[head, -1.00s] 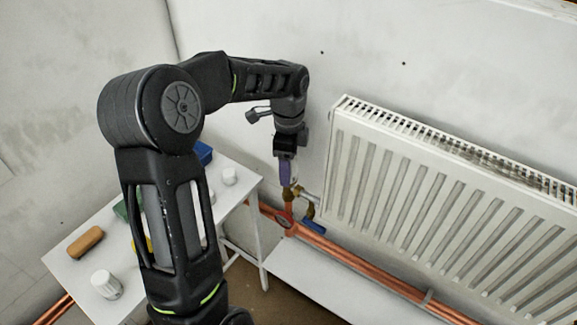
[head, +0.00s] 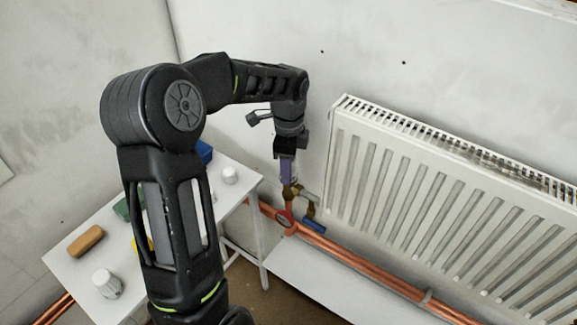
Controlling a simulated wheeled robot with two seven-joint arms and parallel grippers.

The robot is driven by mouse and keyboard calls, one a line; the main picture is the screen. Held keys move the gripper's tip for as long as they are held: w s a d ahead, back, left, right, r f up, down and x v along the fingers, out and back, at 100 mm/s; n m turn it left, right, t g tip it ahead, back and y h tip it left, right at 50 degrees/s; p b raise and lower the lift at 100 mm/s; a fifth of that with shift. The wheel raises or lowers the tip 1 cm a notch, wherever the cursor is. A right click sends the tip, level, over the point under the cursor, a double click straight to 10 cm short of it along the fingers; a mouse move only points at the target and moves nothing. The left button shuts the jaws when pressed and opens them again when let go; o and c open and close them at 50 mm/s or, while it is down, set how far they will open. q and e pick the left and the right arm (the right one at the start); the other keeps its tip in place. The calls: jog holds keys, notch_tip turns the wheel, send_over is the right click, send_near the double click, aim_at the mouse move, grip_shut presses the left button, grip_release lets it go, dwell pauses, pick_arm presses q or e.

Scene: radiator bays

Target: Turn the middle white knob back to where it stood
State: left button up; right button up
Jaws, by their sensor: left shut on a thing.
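My left gripper (head: 287,180) points down at the pipe fitting beside the radiator's left end. Its purple fingers are shut on the head of the brass valve (head: 291,193), where the white knob would sit. The fingers hide nearly all of that knob, so its angle cannot be read. Two loose white caps stand on the white table: one near the back right (head: 229,175) and one at the front left (head: 107,283). My right gripper is not in view.
The white radiator (head: 440,200) hangs close right of the gripper. A blue lever (head: 314,226), a red round part (head: 284,219) and copper pipes (head: 360,268) lie below. The white table (head: 75,262) holds an orange-brown block (head: 86,241) and a blue block (head: 204,152).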

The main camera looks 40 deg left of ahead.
pick_arm(q)
jog(key=shift+c, duration=1.2)
